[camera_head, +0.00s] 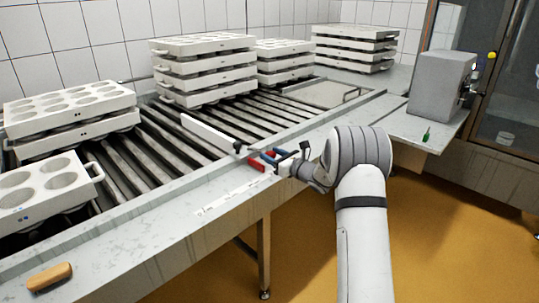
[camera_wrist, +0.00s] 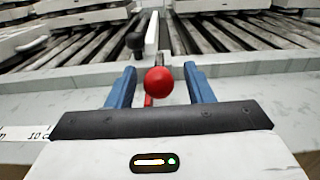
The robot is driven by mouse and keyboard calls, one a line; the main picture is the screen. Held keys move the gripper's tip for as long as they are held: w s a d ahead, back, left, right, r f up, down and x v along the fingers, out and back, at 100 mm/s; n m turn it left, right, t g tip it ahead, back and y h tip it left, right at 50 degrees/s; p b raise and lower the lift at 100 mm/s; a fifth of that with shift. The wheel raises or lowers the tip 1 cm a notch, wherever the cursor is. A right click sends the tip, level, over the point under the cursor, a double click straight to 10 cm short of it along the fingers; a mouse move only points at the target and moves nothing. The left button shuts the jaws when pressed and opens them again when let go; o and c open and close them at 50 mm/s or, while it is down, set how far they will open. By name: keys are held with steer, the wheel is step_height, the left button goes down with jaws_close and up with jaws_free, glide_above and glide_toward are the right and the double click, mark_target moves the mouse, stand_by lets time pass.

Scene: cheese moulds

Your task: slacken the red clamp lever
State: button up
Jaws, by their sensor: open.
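The red clamp lever (camera_head: 256,163) is at the front edge of the roller conveyor, at the near end of a white bar (camera_head: 205,132). In the wrist view its round red knob (camera_wrist: 158,81) sits between the two blue fingers of my gripper (camera_wrist: 159,68), with a gap on each side. A bit of red arm shows below the knob; the rest of the lever is hidden. My gripper (camera_head: 275,156) is open and empty, its fingers reaching over the conveyor's edge beside the lever.
A black knob (camera_wrist: 134,41) stands just left of the white bar in the wrist view. Stacks of white moulds (camera_head: 205,71) stand on the rollers behind. A wooden-coloured block (camera_head: 50,276) lies on the near ledge. A grey box (camera_head: 440,85) stands at right.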

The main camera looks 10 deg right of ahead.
steer(key=shift+x, duration=1.2)
jaws_close()
